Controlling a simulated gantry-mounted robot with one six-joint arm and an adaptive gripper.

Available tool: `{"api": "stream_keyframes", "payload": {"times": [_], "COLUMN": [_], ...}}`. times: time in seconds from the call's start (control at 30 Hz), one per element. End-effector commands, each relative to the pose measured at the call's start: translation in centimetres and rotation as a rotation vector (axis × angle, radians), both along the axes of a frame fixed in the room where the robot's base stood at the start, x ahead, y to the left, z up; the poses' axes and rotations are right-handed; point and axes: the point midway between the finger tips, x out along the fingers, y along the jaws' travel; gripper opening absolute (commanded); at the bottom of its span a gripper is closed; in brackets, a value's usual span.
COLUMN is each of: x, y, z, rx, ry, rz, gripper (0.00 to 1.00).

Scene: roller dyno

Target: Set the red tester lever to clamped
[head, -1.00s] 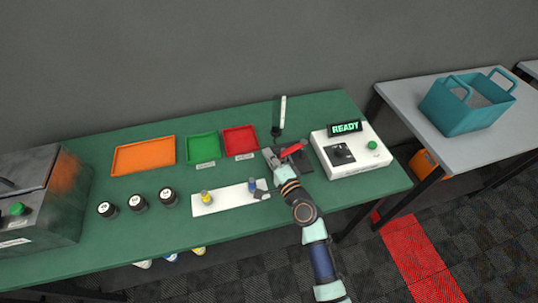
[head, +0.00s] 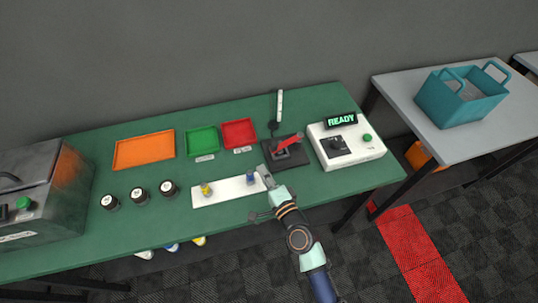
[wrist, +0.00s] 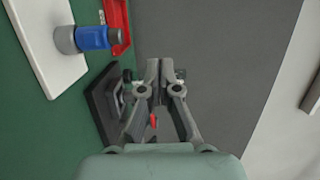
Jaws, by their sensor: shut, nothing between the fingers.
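The red tester lever (head: 289,142) sits on a black base (head: 299,158) on the green bench, its red arm slanting up to the right in the head view. My gripper (head: 265,172) is at the front left of that base, shut and empty. In the wrist view the closed fingers (wrist: 160,72) point away from the camera, with the base (wrist: 99,100) just to their left. A small red piece, probably part of the lever (wrist: 153,121), shows between the finger linkages. Most of the lever is hidden there. I cannot tell whether the gripper touches it.
A white console (head: 345,142) with a READY display stands right of the lever. A white strip (head: 228,190) with a blue and a yellow shock-like part lies left of my gripper. Red (head: 239,134), green (head: 202,141) and orange (head: 144,150) trays lie behind. A thin post (head: 279,106) stands behind the lever.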

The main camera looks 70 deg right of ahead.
Motion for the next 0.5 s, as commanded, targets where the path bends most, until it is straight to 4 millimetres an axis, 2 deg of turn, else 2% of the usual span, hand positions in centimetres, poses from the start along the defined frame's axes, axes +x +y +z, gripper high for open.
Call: {"api": "stream_keyframes", "payload": {"times": [0.03, 0.1, 0.2, 0.5], "x": [0.0, 0.0, 0.0, -0.1], "y": [1.2, 2.3, 3.3, 3.8], "z": [0.2, 0.2, 0.1, -0.1], "rx": [0.003, 0.002, 0.001, 0.000], "ry": [0.003, 0.002, 0.002, 0.000], "rz": [0.004, 0.003, 0.002, 0.000], "gripper": [0.00, 0.00, 0.00, 0.00]}}
